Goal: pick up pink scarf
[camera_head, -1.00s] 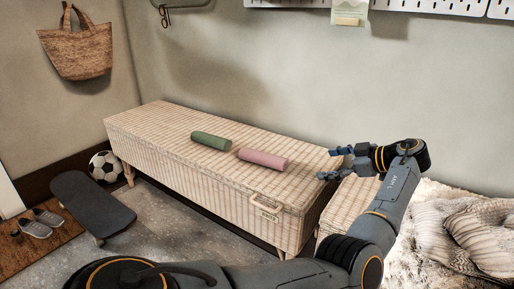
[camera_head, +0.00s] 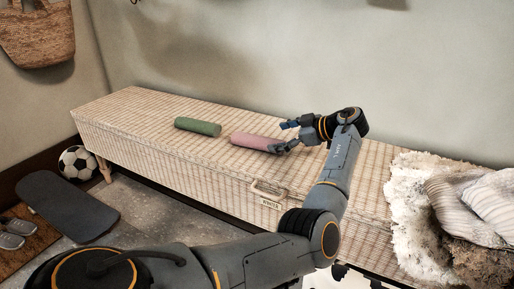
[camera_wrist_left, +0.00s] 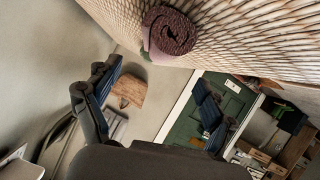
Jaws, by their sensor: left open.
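The pink scarf (camera_head: 250,140) is a rolled cylinder lying on the wicker bench (camera_head: 130,105). My left gripper (camera_head: 285,136) is open at the right end of the scarf, with one finger in front of that end in the head view. I cannot tell whether it touches. In the left wrist view, the scarf's rolled end (camera_wrist_left: 170,34) shows at the top centre, beyond the spread, empty fingers of the left gripper (camera_wrist_left: 150,105). My right gripper is not in view.
A green roll (camera_head: 198,126) lies just left of the scarf. A fluffy throw (camera_head: 405,195) and striped cushion (camera_head: 485,205) sit on the right. A skateboard (camera_head: 65,205), football (camera_head: 77,163) and shoes (camera_head: 15,230) are on the floor. The bench's left part is clear.

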